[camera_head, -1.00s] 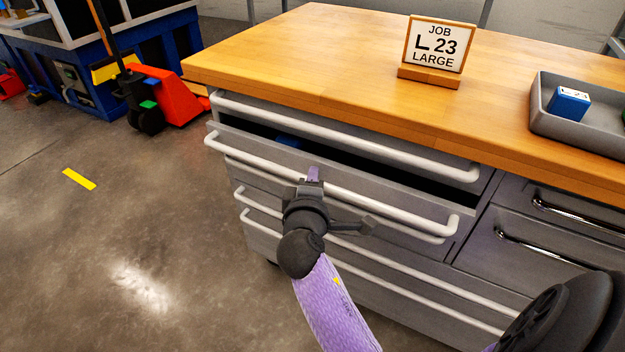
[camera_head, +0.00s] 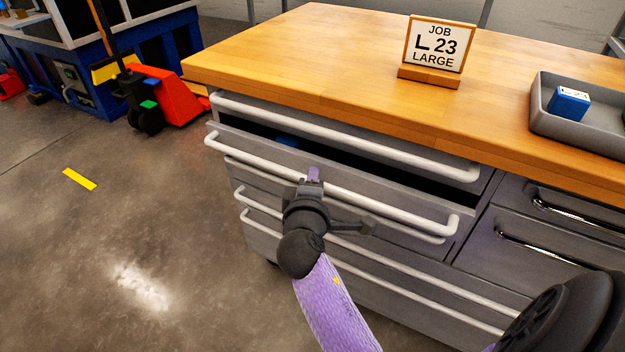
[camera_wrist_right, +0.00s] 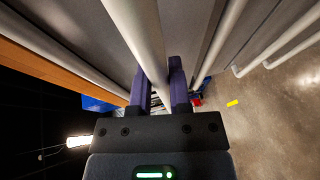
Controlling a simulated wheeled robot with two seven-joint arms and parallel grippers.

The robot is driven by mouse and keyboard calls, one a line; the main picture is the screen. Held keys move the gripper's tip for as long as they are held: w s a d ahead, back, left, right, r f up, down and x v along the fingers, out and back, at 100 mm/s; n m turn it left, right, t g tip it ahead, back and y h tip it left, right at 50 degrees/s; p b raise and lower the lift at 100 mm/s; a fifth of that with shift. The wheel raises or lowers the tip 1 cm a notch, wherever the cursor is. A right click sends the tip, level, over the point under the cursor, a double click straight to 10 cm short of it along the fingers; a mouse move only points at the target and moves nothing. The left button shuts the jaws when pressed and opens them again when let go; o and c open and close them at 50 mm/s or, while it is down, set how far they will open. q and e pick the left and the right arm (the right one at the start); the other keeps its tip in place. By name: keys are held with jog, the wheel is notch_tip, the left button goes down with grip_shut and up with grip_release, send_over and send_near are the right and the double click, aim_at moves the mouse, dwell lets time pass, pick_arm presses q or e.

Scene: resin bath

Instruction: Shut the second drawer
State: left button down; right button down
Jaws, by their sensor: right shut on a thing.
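The second drawer (camera_head: 430,200) of the grey cabinet stands partly open, with a dark gap along its top. A blue item (camera_head: 287,140) shows inside it. Its long pale bar handle (camera_head: 385,206) runs across the front. My right gripper (camera_head: 313,180) is at the middle of this handle, shut on it. In the right wrist view the handle bar (camera_wrist_right: 138,35) passes between the two purple fingers (camera_wrist_right: 160,88). My left gripper is not in view.
The wooden worktop (camera_head: 310,60) above carries a job sign (camera_head: 437,45) and a grey tray (camera_head: 545,125) with a blue box (camera_head: 569,103). More drawers lie below and to the right. A red pallet truck (camera_head: 175,95) stands at the left; the floor before the cabinet is clear.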

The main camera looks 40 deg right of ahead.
aim_at(323, 170)
jog(key=d, duration=0.1)
jog(key=w+d, duration=0.1)
jog(key=d+p, duration=0.1)
jog(key=d, duration=0.1)
jog(key=shift+w+d, duration=0.1)
jog(key=shift+w, duration=0.2)
jog(key=c, duration=0.6)
grip_release()
jog(key=shift+d, duration=0.1)
